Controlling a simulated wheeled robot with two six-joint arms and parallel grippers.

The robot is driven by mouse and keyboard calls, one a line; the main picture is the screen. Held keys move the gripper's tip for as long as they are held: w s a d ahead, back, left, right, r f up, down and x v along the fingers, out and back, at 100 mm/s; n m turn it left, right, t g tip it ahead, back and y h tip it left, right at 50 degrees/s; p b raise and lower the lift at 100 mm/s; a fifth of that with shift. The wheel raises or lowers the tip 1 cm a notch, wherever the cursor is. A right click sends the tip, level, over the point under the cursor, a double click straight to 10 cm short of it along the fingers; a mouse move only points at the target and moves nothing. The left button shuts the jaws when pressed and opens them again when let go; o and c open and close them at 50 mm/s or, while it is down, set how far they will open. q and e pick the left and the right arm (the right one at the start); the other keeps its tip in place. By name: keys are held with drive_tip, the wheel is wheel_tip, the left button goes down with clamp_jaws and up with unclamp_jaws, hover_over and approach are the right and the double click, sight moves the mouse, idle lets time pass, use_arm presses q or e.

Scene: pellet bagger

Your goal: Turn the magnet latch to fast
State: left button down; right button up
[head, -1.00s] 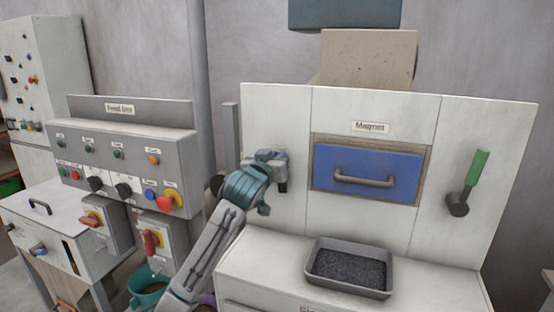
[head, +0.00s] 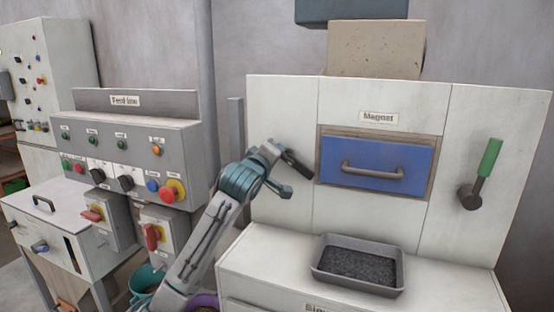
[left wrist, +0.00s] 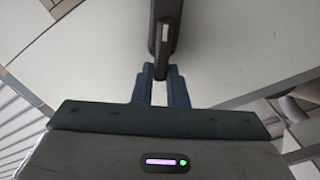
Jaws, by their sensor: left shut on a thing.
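The magnet latch appears to be a dark bar-shaped handle (head: 299,164) on the white panel, left of the blue drawer (head: 376,168) under the "Magnet" label. The bar slants down to the right, its lower end close to the drawer frame. My left gripper (head: 277,152) is at the bar's upper left end. In the left wrist view, the dark handle (left wrist: 165,28) reaches down between the fingertips of my left gripper (left wrist: 162,78), which is shut on it. The fingers hide part of the latch and its pivot. My right gripper is out of view.
A grey tray of dark pellets (head: 358,284) stands on the ledge below the drawer. A green-handled lever (head: 488,158) is on the panel's right. The feed line control box (head: 130,150) with buttons and switches stands left of my arm.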

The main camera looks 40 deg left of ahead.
use_arm(q)
drive_tip(key=shift+a+f+n+b, duration=0.1)
drive_tip(key=shift+f+n+b, duration=0.15)
drive_tip(key=shift+n+b, duration=0.7)
drive_tip(key=shift+a+f+n+b, duration=0.1)
drive_tip(key=shift+f+n+b, duration=0.3)
drive_tip(key=shift+n, duration=0.85)
drive_tip(key=shift+f+n+b, duration=0.1)
drive_tip(key=shift+n+b, duration=0.8)
drive_tip(key=shift+n, duration=0.2)
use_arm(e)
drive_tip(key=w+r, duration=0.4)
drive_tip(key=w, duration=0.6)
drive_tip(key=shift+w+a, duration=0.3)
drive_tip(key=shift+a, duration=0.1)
use_arm(q)
drive_tip(key=c, duration=1.5)
unclamp_jaws()
drive_tip(key=shift+o, duration=0.3)
drive_tip(key=shift+s, duration=0.15)
